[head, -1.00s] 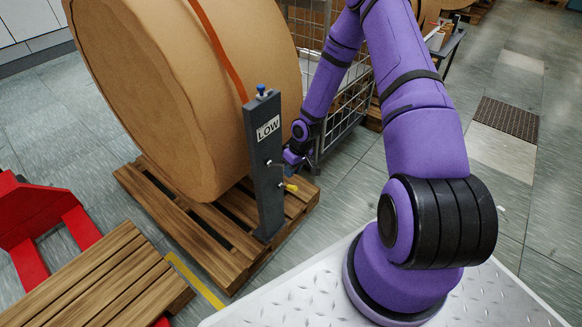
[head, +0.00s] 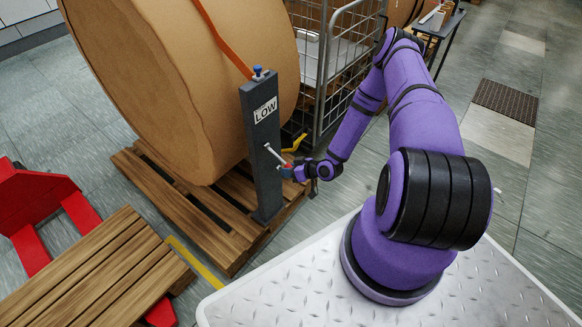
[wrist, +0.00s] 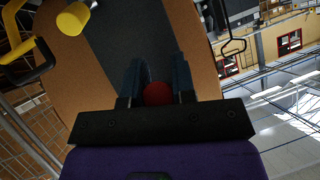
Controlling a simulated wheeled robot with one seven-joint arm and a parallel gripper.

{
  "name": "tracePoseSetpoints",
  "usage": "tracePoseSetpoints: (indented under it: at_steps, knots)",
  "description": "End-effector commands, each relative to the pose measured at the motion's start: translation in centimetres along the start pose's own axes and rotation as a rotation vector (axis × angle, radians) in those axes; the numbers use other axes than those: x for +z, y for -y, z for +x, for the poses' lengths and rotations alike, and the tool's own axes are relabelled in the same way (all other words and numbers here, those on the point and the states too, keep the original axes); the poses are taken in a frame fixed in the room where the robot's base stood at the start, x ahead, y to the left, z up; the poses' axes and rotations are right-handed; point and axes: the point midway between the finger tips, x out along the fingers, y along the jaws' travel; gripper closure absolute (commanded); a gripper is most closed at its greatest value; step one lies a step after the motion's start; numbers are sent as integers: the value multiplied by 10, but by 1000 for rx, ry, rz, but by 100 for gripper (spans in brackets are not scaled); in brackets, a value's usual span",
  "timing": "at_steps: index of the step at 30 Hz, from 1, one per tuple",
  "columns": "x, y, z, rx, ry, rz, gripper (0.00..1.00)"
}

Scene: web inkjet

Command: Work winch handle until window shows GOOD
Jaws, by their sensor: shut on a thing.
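The winch post (head: 262,165) stands upright, dark grey, on a pallet beside a large brown roll (head: 190,90). Its window (head: 265,110) reads LOW. A silver crank arm (head: 274,153) slopes down to the right from the post to a red knob. My gripper (head: 289,171) is shut on this red knob, the winch handle, on the post's right side. In the wrist view the red knob (wrist: 157,94) sits between the two dark fingers. A yellow knob (wrist: 73,18) shows at the upper left there, apart from the fingers.
An orange strap (head: 222,38) runs over the roll to the post's top. A wire cage cart (head: 345,50) stands behind my arm. A red pallet truck (head: 40,190) and a wooden pallet (head: 100,265) are at lower left.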

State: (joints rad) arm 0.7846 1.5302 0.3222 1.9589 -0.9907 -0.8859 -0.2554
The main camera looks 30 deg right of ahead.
Motion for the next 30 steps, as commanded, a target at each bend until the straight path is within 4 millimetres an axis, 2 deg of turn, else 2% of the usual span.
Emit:
tracePoseSetpoints:
  at_steps: [3, 12, 29, 30]
  knots:
    - [8, -2, 9, -12, -72, -14, 100]
    - [12, -6, 23, -32, -190, -41, 100]
    - [13, -7, 27, -36, -219, -49, 100]
    - [13, -7, 27, -36, -219, -49, 71]
